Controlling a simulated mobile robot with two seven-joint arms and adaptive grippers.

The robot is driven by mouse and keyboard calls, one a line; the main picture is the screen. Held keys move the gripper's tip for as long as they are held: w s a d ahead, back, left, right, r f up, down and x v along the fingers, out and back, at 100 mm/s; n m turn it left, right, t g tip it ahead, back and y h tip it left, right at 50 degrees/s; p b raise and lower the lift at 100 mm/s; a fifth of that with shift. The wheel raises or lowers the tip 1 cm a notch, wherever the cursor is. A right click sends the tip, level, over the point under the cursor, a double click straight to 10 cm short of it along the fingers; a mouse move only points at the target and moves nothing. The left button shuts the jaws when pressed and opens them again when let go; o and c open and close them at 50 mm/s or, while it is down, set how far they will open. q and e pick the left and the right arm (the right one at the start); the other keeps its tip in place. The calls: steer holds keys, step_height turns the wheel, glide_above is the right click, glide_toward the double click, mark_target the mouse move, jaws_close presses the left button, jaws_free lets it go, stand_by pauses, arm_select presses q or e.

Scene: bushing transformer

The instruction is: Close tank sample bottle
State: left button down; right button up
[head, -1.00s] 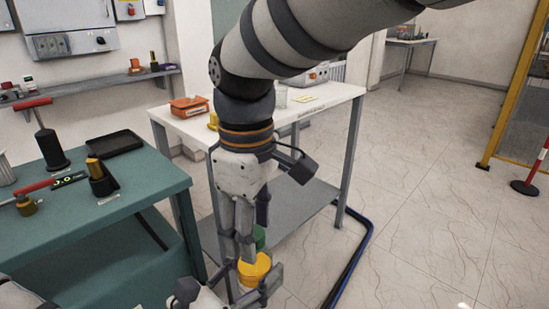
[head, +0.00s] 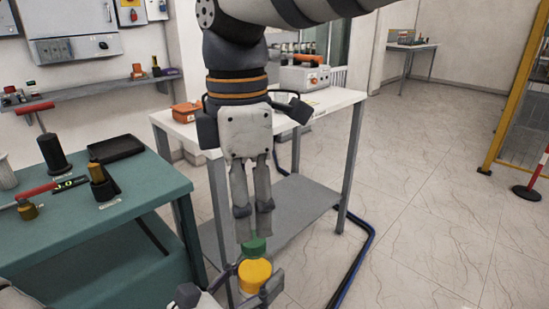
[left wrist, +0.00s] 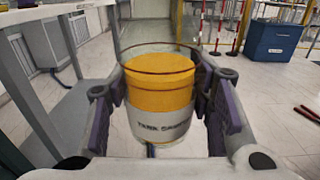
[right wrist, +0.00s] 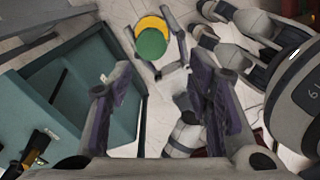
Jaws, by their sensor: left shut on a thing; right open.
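The sample bottle (head: 255,275) is a clear jar with yellow contents. In the left wrist view the bottle (left wrist: 160,118) stands upright between the fingers, its white label facing me and its clear rim visible. My left gripper (head: 250,284), also in the left wrist view (left wrist: 162,100), is shut on it. A green cap (head: 254,247) shows at the yellow bottle's far side in the head view. In the right wrist view the cap (right wrist: 151,44) partly covers the yellow; whether they touch is unclear. My right gripper (head: 252,222), also in its wrist view (right wrist: 160,98), is open and empty above.
A green workbench (head: 150,195) with tools and a black tray (head: 115,147) stands at the left. A white table (head: 335,100) with a lower grey shelf (head: 305,208) stands behind the grippers.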

mark_target(254, 238)
steer(key=n, duration=0.1)
steer(key=r+n, duration=0.1)
steer(key=n, duration=0.1)
steer(key=w+r+n, duration=0.1)
steer(key=n, duration=0.1)
steer(key=shift+d, duration=0.3)
step_height(254, 238, down, 8)
